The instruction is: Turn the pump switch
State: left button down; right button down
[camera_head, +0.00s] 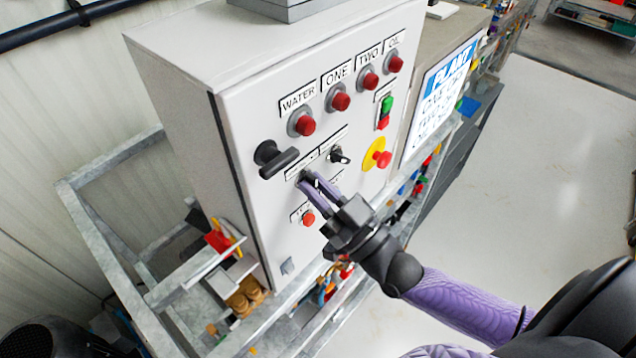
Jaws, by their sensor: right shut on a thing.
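A light grey control cabinet (240,140) stands in the middle of the view. Its front panel carries labelled red lamps or buttons, a black handle (278,160) at the left and a small black key-like switch (339,155). My right gripper (309,180) reaches in from the lower right, and its purple fingers touch the panel below a label, left of the small switch. The fingers are shut on a small dark knob, seemingly the pump switch, which they mostly hide. My left gripper is not in view.
A yellow and red emergency button (377,154) and a green and red button pair (384,112) sit to the right on the panel. A metal frame (110,250) surrounds the cabinet's lower left. Open floor (540,150) lies to the right.

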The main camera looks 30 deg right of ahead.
dwell(0.4)
jog(key=c, duration=0.7)
grip_release()
jog(key=shift+o, duration=0.2)
jog(key=b+v, duration=0.2)
jog(key=v, duration=0.8)
jog(key=shift+b, duration=0.35)
jog(key=shift+f, duration=0.15)
